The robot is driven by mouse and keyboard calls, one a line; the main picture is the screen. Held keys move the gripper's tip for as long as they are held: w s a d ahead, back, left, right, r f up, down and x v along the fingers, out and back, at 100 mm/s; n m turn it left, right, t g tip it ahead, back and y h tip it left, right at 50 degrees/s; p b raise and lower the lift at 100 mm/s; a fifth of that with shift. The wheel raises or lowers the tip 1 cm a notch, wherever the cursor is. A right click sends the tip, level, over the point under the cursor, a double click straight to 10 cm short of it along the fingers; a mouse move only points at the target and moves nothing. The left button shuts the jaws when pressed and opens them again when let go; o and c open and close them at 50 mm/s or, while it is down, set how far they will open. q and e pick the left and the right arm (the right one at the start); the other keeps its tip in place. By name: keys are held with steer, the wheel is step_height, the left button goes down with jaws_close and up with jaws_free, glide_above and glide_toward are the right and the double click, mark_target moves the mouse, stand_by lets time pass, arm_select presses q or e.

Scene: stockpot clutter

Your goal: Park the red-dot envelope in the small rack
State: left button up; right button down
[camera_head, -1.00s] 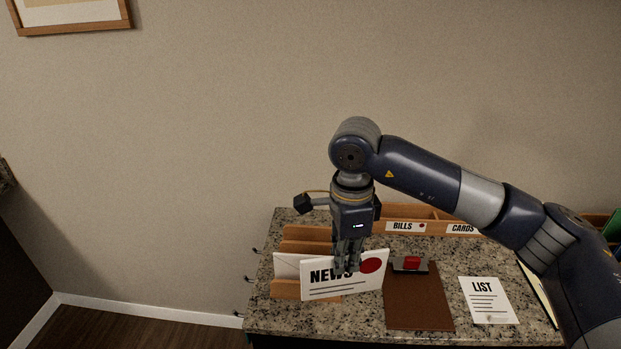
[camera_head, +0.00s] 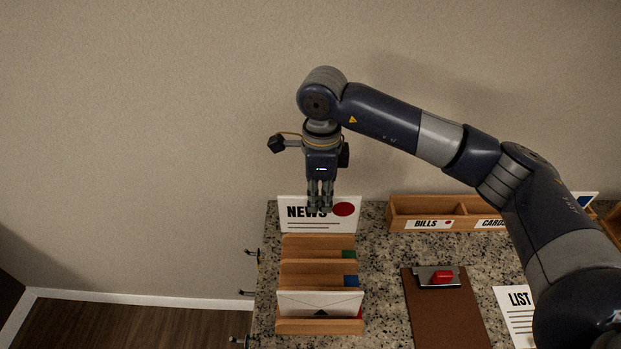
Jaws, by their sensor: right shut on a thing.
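A white envelope (camera_head: 298,223) printed NEWS with a red dot is upright, its printed face toward me. My right gripper (camera_head: 320,207) points down and is shut on its upper edge, covering part of the lettering. The small wooden rack (camera_head: 318,241) stands below and in front of the envelope, with several slots marked by green, blue and red tags. The envelope's lower edge shows just above the rack's back board; I cannot tell whether they touch. Another white envelope (camera_head: 300,302) stands in the rack's front slot. My left gripper is not in view.
A wooden tray (camera_head: 398,212) labelled BILLS, with a red dot, and CARDS is at the back right. A brown clipboard (camera_head: 440,315) with a red clip and a LIST sheet (camera_head: 517,299) lie on the granite counter (camera_head: 378,270). The wall is close behind.

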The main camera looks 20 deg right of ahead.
mark_target(320, 231)
steer(key=shift+s+f, duration=0.2)
steer(key=shift+f, duration=0.05)
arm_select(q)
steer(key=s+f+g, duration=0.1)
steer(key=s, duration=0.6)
arm_select(e)
steer(key=f+b, duration=0.1)
steer(key=f, duration=0.1)
steer(key=f+b, duration=0.2)
steer(key=f, duration=0.1)
steer(key=shift+s+f, duration=0.35)
step_height(320, 231, down, 3)
steer(key=b, duration=0.3)
steer(key=shift+f+b, duration=0.3)
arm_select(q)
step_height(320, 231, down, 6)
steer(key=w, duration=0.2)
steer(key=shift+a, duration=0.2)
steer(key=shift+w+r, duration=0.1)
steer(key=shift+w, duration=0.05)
